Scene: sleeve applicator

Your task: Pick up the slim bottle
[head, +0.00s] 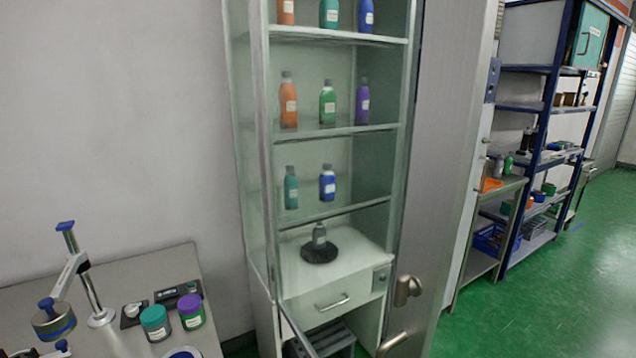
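Several bottles stand upright on the shelves of a tall glass-sided cabinet (330,132). The middle shelf holds an orange bottle (289,106), a green bottle (327,105) and a purple bottle (362,106). The shelf below holds a slim teal bottle (291,189) and a blue bottle (327,185). The top shelf in view holds an orange bottle (286,13), a teal bottle (329,15) and a blue bottle (366,17), cut by the picture's top edge. I cannot tell which is the slim bottle. Neither of my grippers is in view.
A small grey bottle-like item (319,235) stands on a black disc (320,252) above the drawer (335,300). A bench (165,270) at left holds a stand (85,280) and two jars (155,322). A metal door (445,140) borders the cabinet's right. Green floor (540,300) is clear.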

